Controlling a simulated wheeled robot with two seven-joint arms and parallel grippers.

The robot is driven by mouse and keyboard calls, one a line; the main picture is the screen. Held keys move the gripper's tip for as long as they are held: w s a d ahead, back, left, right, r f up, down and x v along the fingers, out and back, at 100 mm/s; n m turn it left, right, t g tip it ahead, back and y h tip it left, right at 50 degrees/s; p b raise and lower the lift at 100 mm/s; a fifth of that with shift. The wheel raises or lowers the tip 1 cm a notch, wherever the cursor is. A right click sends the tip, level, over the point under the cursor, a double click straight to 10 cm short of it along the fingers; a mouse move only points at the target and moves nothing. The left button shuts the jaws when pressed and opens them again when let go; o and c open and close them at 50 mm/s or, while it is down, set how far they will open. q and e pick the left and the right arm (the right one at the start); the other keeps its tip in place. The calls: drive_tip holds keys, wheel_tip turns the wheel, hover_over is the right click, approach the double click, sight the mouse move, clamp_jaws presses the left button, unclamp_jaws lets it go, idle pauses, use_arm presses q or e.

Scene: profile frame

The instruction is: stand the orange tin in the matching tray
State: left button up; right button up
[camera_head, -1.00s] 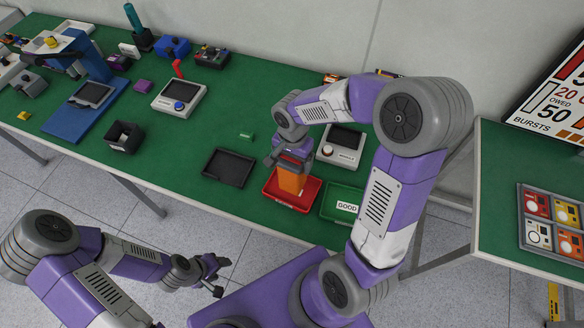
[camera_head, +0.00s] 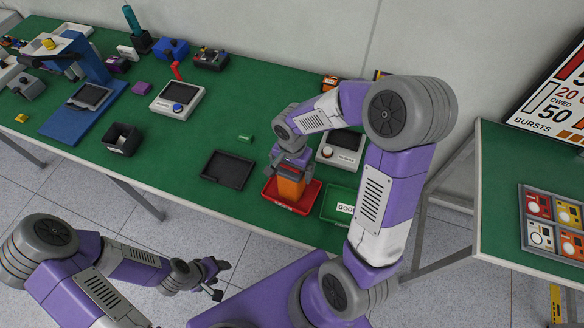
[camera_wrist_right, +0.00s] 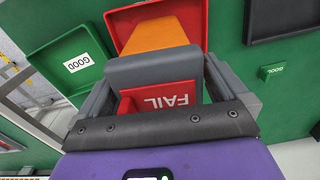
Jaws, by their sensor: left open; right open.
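The orange tin (camera_head: 290,188) stands in the red tray (camera_head: 312,196), in the middle right of the head view. My left gripper (camera_head: 220,280) is open and empty, in front of the table, away from the tin.
A green tray (camera_head: 336,207) marked GOOD lies right of the red tray. A flat black tray (camera_head: 228,170) lies left of it. A white device (camera_head: 340,150) stands behind. A black bin (camera_head: 121,139) and several devices stand further left.

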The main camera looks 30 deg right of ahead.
use_arm(q)
drive_tip(key=shift+r, duration=0.1)
use_arm(e)
drive_tip(key=shift+r, duration=0.15)
drive_tip(key=shift+r+p, duration=0.3)
use_arm(q)
wheel_tip(320, 180, up, 2)
drive_tip(key=shift+r+p, duration=0.15)
drive_tip(key=shift+p, duration=0.85)
use_arm(e)
wheel_tip(320, 180, up, 12)
drive_tip(key=shift+f, duration=0.25)
